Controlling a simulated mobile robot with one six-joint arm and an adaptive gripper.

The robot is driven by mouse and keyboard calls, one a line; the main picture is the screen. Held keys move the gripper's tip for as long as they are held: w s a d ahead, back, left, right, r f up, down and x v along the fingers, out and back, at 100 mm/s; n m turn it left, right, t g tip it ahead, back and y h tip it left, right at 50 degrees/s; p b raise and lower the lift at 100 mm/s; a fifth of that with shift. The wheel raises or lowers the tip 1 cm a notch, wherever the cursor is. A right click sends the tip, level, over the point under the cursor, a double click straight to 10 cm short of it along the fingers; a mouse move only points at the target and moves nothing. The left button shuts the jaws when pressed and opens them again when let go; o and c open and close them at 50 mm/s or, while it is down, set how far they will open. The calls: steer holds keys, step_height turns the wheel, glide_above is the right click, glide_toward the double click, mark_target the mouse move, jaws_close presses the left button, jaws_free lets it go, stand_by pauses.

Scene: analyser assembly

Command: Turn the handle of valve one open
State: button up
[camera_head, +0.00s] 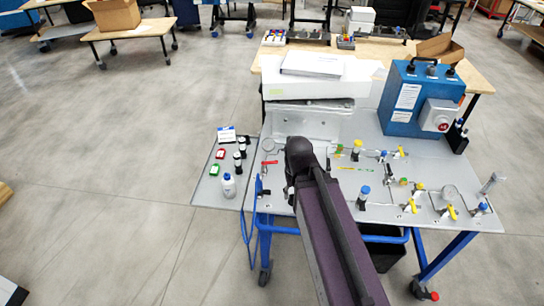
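A grey metal table (330,212) on a blue frame carries pipework with several small valves. Yellow handles show at the back right (399,152) and front right (411,206), and another yellow handle (451,212) stands further right. A red handle (269,163) lies at the left side of the table. No label telling which is valve one can be read. My dark arm (335,230) reaches up from the bottom over the middle of the table and hides part of the pipework. My gripper cannot be made out; the arm covers the area around it.
A blue box with handles (408,98) stands at the back right, beside a white case (315,82). Open floor (110,190) lies to the left.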

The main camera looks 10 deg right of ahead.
steer(key=shift+a, duration=0.35)
steer(key=shift+w+a, duration=0.1)
steer(key=m, duration=1.9)
glide_above(273, 162)
steer(key=shift+w+r, duration=0.1)
steer(key=shift+r, duration=0.15)
steer(key=shift+f, duration=0.2)
step_height(273, 162, down, 13)
steer(key=b, duration=1.3)
steer(key=shift+f, duration=0.2)
